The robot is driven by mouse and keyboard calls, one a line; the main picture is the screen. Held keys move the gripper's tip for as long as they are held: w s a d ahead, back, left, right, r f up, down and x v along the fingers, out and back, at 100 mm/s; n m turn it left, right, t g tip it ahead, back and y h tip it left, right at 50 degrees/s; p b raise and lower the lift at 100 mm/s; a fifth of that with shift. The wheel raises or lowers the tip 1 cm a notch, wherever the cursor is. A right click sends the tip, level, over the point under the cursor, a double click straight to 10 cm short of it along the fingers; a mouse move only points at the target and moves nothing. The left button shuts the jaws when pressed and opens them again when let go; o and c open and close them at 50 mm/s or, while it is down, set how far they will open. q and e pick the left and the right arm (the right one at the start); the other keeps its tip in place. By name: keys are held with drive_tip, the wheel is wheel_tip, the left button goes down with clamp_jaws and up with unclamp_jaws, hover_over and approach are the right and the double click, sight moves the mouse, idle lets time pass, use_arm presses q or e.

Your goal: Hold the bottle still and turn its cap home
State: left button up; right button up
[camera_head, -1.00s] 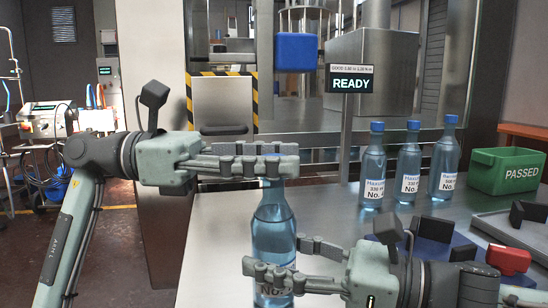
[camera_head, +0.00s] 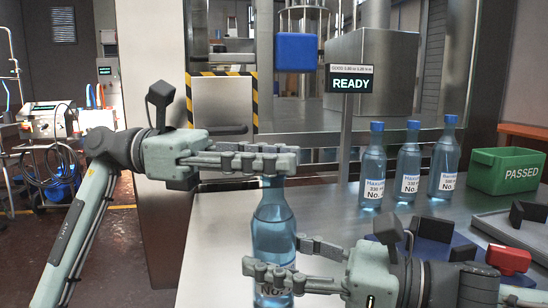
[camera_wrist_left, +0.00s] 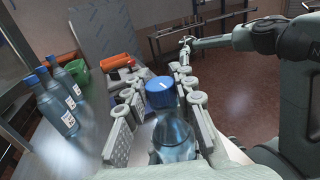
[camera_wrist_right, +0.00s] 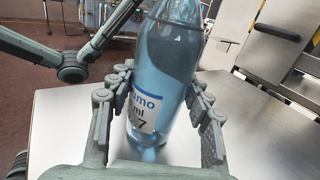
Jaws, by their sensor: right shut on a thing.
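A clear blue bottle with a white label (camera_head: 273,235) stands upright at the front of the steel table. My right gripper (camera_head: 270,275) is shut around its lower body. In the right wrist view the bottle (camera_wrist_right: 170,65) sits between both fingers. My left gripper (camera_head: 285,160) is level with the bottle's top, and its fingers hide the cap in the head view. In the left wrist view the blue cap (camera_wrist_left: 160,92), with a white mark on top, is at the bottle's top between the open fingers, with gaps beside it. Its seating on the neck cannot be told.
Three capped bottles (camera_head: 408,170) stand at the back right. A green PASSED crate (camera_head: 507,172) is beside them. A tray (camera_head: 490,224) and a red-topped fixture (camera_head: 508,260) lie at the right, near my right arm. A READY display (camera_head: 351,84) stands behind.

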use_arm(q)
drive_tip(key=o, duration=0.5)
drive_tip(key=v, duration=1.2)
use_arm(e)
drive_tip(key=o, duration=1.4)
